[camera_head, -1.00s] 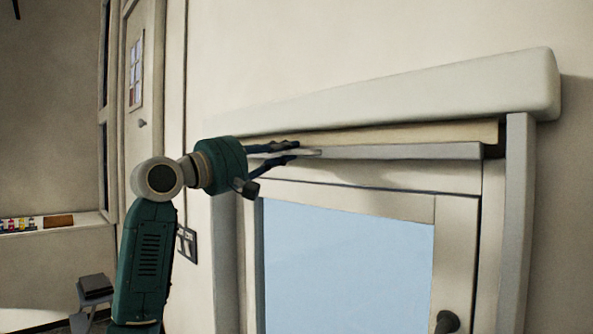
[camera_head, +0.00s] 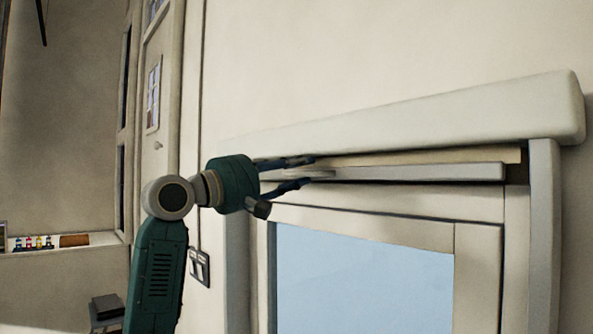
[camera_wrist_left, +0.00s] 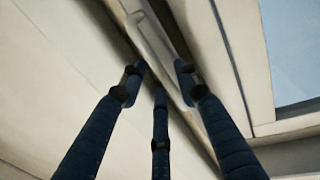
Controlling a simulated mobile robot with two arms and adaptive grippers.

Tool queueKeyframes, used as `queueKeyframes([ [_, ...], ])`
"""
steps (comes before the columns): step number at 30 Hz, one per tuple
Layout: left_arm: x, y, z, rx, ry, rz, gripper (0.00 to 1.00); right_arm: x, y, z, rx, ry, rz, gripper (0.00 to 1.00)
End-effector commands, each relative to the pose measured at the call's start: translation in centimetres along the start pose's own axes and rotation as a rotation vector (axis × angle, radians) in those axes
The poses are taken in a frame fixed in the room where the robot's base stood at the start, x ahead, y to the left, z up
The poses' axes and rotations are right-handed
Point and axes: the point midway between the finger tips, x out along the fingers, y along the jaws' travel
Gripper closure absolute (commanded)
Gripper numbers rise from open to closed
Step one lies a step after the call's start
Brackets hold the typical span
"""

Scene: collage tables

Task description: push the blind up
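The blind is rolled nearly all the way up. Only a narrow beige strip of it (camera_head: 440,157) shows under the cream box above the window. Its grey bottom bar (camera_head: 430,172) runs level across the window top, with a small pale handle tab (camera_head: 320,174) at the left part. My left gripper (camera_head: 308,172) is at this tab, one finger above and one below, with the fingers apart. In the left wrist view the dark blue fingers (camera_wrist_left: 158,85) stand apart around the pale handle (camera_wrist_left: 150,35). Contact is unclear. My right gripper is out of view.
The cream blind box (camera_head: 430,118) juts out just above the gripper. A window (camera_head: 360,282) with a pale frame lies below. A light switch (camera_head: 200,267) is on the wall left of it. A dark stool (camera_head: 106,308) and a shelf with small bottles (camera_head: 35,243) are further left.

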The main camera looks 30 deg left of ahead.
Motion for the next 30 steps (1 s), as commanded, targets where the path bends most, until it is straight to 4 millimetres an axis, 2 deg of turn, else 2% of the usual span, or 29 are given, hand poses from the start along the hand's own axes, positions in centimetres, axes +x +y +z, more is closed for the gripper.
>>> queueKeyframes([
  [5,-1.9,-0.1,-0.2,0.002,0.004,0.000,0.67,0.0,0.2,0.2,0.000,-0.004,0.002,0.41],
  [12,-7.0,-0.1,-0.2,0.003,0.004,0.000,0.67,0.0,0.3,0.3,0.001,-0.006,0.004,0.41],
  [18,-10.4,0.0,-0.2,0.001,0.004,0.000,0.67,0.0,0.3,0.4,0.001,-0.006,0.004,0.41],
  [24,-11.9,0.0,-0.1,0.001,0.002,0.001,0.67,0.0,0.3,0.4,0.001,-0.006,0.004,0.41],
  [30,-12.0,0.0,-0.1,0.000,0.001,0.001,0.67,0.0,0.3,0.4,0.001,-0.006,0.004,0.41],
])
